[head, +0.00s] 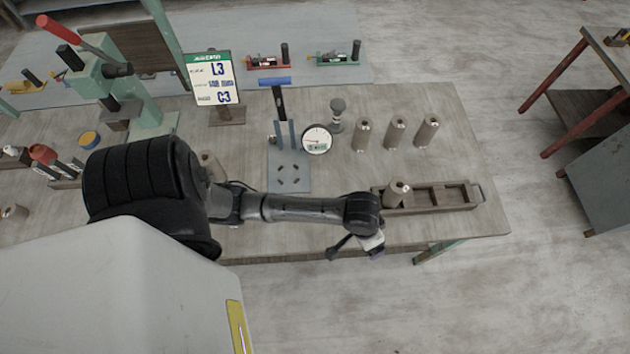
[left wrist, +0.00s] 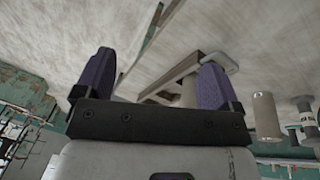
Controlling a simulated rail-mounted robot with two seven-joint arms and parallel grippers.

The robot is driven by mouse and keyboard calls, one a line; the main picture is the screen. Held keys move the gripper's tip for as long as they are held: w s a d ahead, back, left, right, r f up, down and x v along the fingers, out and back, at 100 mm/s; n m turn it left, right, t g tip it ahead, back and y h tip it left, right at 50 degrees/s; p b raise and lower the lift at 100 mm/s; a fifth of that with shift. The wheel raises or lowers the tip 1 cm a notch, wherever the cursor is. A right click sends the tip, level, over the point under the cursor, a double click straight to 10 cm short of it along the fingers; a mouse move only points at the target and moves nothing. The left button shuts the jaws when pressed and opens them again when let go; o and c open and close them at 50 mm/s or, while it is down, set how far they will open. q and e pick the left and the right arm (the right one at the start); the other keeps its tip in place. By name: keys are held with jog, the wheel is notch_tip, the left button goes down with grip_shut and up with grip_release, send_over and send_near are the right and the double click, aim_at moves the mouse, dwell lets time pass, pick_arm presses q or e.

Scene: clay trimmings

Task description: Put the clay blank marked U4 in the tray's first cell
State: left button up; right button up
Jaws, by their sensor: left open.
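The long tray (head: 478,195) lies near the table's front right edge, with a row of cells. One grey-brown clay blank (head: 398,190) stands in its leftmost cell; the other cells look empty. No U4 mark can be read on any blank. Three similar blanks (head: 361,136), (head: 395,133), (head: 427,131) stand upright in a row behind the tray. My left gripper (head: 356,250) is open and empty, in front of and left of the tray, apart from it. In the left wrist view its purple fingers (left wrist: 155,75) are spread, with the tray (left wrist: 182,68) beyond. My right gripper is not in view.
A dial gauge (head: 317,140) and a stand with a plate (head: 289,178) are left of the blanks. A green press (head: 110,85) stands at the left. The floor beyond the front edge is clear.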

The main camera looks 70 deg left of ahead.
pick_arm(q)
jog(key=s+a+r+m, duration=0.1)
jog(key=s+m, duration=0.1)
jog(key=s, duration=0.4)
jog(key=s+a+r+m+t+y, duration=0.1)
jog(key=s, duration=0.6)
jog(key=shift+s+r+m+y, duration=0.2)
jog(key=shift+r+m+y, duration=0.1)
jog(key=shift+r+m, duration=0.1)
